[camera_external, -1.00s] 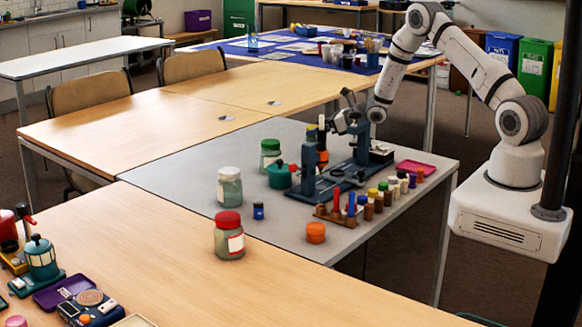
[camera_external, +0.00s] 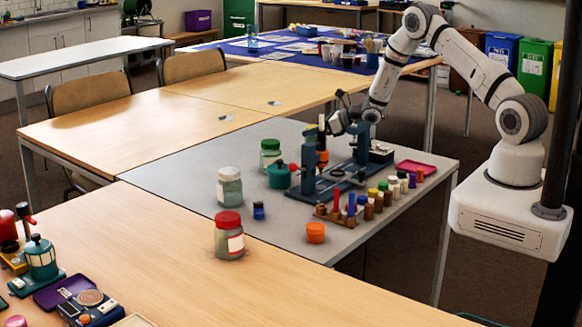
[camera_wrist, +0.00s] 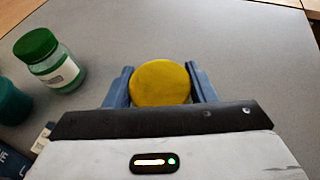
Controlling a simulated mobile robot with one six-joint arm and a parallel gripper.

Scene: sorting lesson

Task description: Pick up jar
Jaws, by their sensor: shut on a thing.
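A round yellow lid (camera_wrist: 160,82), seen from above, sits between the two blue fingers of my gripper (camera_wrist: 160,92) in the wrist view. The fingers are closed on its sides. The body under the lid is hidden. In the external view my gripper (camera_external: 333,127) is low over the grey table, behind the blue stand, which hides what it holds. A green-lidded glass jar (camera_external: 270,154) stands to its left and also shows in the wrist view (camera_wrist: 55,72). A white-lidded jar (camera_external: 230,190) and a red-lidded jar (camera_external: 229,243) stand nearer the front left.
The blue stand (camera_external: 309,165) with its base is close in front of my gripper. A teal pot (camera_external: 279,176) stands to the left. A rack of small bottles (camera_external: 340,215), an orange tub (camera_external: 316,233) and a pink tray (camera_external: 415,168) are nearby. The grey table's left part is clear.

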